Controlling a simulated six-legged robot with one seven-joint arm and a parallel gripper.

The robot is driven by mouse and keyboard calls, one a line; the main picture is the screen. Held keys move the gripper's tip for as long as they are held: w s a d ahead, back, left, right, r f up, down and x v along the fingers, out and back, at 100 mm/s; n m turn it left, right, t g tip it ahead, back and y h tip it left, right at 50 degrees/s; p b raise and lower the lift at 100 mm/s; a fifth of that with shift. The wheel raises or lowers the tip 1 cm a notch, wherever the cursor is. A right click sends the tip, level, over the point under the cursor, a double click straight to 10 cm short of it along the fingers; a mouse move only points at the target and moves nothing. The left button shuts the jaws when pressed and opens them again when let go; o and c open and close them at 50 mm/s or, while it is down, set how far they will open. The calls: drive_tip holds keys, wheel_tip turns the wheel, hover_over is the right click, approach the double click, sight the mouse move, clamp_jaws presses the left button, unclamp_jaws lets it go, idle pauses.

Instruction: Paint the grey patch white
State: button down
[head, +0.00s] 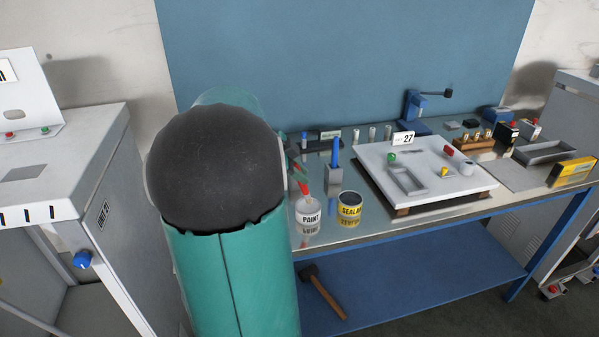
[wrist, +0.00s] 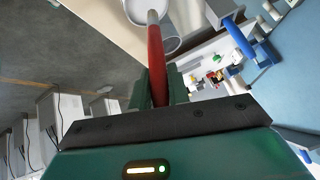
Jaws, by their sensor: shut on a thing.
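My gripper (wrist: 158,88) is shut on the red handle of a brush (wrist: 156,62). The brush's far end is at a pale round can (wrist: 150,12) in the wrist view; its bristles are not clear. In the head view the red brush handle (head: 303,188) rises from the white can marked PAINT (head: 308,212), on the bench's left front. My arm hides most of the gripper there. A darker grey rectangle (head: 22,173) lies on the white cabinet's top at the left. I cannot tell for certain that it is the task's patch.
A yellow and black can (head: 350,207) stands right of the paint. Behind it a blue-handled tool (head: 335,153) stands in a grey holder (head: 335,177). A white board (head: 440,200) with small parts fills the bench's middle. A hammer (head: 325,290) lies on the lower shelf.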

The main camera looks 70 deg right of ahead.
drive_tip(key=shift+f, duration=0.6)
idle(0.8)
drive_tip(key=shift+r, duration=0.1)
drive_tip(key=shift+r, duration=3.45)
